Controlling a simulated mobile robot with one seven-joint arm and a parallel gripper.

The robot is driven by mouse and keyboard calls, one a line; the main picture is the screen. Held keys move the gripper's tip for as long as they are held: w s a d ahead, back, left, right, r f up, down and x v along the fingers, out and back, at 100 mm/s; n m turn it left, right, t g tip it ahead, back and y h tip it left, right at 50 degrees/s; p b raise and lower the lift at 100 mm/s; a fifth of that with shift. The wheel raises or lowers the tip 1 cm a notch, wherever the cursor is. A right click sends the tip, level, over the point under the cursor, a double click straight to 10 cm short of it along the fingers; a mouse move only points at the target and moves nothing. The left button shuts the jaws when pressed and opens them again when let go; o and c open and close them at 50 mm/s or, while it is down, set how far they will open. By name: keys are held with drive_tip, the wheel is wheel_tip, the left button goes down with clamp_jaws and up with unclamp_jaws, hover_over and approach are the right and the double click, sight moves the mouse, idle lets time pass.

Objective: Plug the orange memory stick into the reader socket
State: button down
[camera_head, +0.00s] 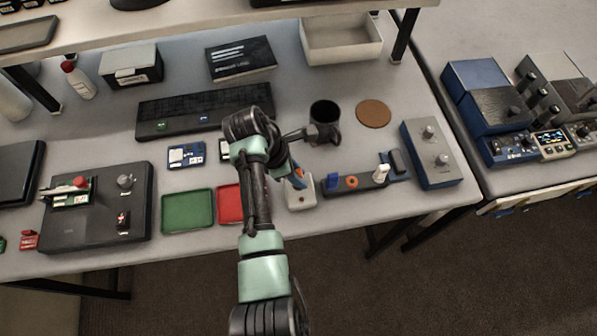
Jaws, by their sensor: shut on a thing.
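My arm reaches over the table, and my gripper (294,171) is right of its forearm, partly hidden by my own links. It is shut on the orange memory stick (299,173), of which only a small orange patch shows. The stick is just above a small white block (302,197), which may hold the reader socket; no opening is clear. I cannot tell whether the stick touches the block. A dark holder (362,188) to the right carries a blue stick (333,181) and a white stick (382,173). Between them is an orange-ringed spot with no stick.
A dark mug (325,117) and a brown coaster (373,113) stand behind. A grey-blue box with knobs (432,153) is at right. Green (187,212) and red (229,204) trays and a black device (97,225) are at left. A shelf overhangs the back.

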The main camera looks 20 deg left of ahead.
drive_tip(key=shift+f, duration=0.45)
drive_tip(key=c, duration=0.5)
unclamp_jaws()
drive_tip(key=shift+c, duration=0.2)
drive_tip(key=v, duration=1.3)
drive_tip(key=shift+p, duration=0.3)
